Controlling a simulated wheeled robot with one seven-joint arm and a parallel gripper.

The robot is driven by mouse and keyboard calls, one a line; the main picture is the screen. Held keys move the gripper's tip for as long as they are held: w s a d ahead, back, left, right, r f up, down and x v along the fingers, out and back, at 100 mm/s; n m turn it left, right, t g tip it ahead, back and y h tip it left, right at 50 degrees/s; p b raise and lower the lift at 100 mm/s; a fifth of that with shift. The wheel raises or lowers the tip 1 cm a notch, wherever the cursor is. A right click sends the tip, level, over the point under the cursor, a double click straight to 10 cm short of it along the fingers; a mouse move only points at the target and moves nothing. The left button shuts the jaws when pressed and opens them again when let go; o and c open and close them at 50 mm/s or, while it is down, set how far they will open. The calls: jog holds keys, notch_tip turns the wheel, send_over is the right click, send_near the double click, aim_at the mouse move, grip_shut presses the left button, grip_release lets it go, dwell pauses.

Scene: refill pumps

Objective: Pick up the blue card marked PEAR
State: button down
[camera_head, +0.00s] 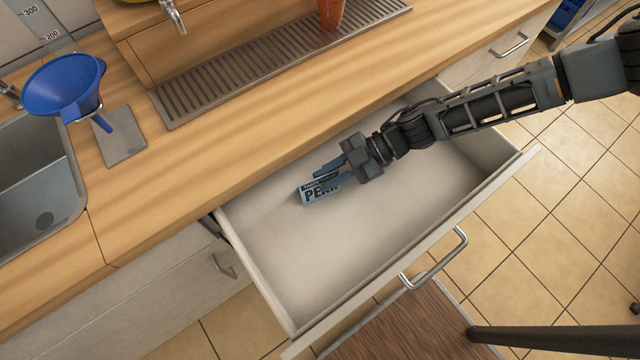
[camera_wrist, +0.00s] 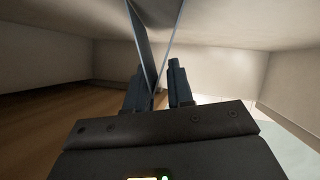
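The blue card marked PEAR (camera_head: 308,195) is at the drawer's back left part; its last letters are hidden by my gripper. My gripper (camera_head: 319,180) reaches into the open drawer from the right, with one finger on each side of the card. A gap shows between the fingers. In the wrist view, the card (camera_wrist: 152,28) rises as a thin panel between my fingers (camera_wrist: 163,80), close to the left finger, with a narrow gap towards the right one. Whether the card touches the drawer floor is unclear.
The drawer (camera_head: 300,265) is pulled out and otherwise looks empty, with low walls around my gripper. The wooden counter (camera_head: 240,150) overhangs its back. A blue funnel (camera_head: 62,84), a sink (camera_head: 40,185) and a drain grate (camera_head: 240,65) are on the counter.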

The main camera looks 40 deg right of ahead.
dwell(0.6)
jog(key=shift+r, duration=0.3)
jog(key=shift+d+r+b, duration=0.2)
jog(key=shift+b, duration=0.1)
jog(key=d, duration=0.2)
jog(key=s+d+b, duration=0.1)
jog(key=d, duration=0.2)
jog(key=s+d+b, duration=0.1)
jog(key=d, duration=0.1)
jog(key=shift+s+d+f, duration=0.1)
jog(key=shift+d, duration=0.15)
notch_tip(320, 180, up, 14)
jog(key=p, duration=0.1)
